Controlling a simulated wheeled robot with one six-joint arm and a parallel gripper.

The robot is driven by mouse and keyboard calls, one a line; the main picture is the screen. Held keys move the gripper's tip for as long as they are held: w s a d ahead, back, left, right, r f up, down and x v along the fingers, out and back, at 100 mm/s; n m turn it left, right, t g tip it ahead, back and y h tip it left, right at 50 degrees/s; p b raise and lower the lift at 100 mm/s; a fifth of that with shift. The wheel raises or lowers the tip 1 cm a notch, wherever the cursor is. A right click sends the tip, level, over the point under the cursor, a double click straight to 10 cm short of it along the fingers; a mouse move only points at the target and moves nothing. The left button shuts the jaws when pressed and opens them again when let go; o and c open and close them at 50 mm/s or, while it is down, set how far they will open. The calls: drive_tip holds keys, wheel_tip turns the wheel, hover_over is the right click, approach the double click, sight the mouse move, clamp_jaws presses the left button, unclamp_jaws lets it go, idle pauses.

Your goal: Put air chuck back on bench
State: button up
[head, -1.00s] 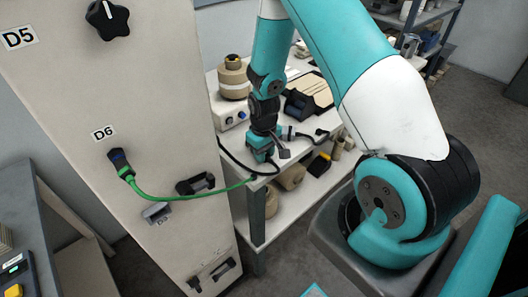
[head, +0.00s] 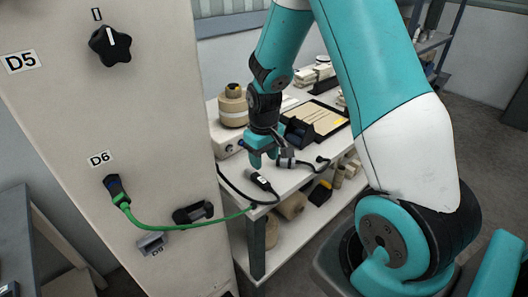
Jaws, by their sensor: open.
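A black handheld piece with a pale label, which looks like the air chuck (head: 263,182), lies on the white bench top (head: 294,180) near its front left corner. A dark hose runs from it along the bench edge. My gripper (head: 262,160) is open and just above and behind the piece, fingers pointing down. It looks apart from the piece, with nothing seen between the fingers. Part of the fingers is hard to make out at this size.
A green hose (head: 180,226) runs from the plug under D6 on the pale cabinet (head: 160,120) to the bench corner. A brown spool (head: 233,105) and a black holder (head: 299,133) stand on the bench behind my gripper. Rolls sit on the lower shelf.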

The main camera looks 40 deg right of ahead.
drive_tip(key=s+a+r+n+y, duration=0.2)
drive_tip(key=s+a+r, duration=0.2)
drive_tip(key=a+r, duration=0.7)
drive_tip(key=s+a+r+n+y, duration=0.1)
drive_tip(key=s+a+r, duration=0.3)
drive_tip(key=s, duration=0.4)
drive_tip(key=s+a+r+n+y, duration=0.1)
drive_tip(key=s+a+r+n, duration=0.2)
drive_tip(key=s+a, duration=0.4)
drive_tip(key=shift+s+a+r+n, duration=0.2)
drive_tip(key=shift+s+r+n, duration=0.1)
drive_tip(key=shift+s+r, duration=0.35)
drive_tip(key=shift+w+r, duration=0.1)
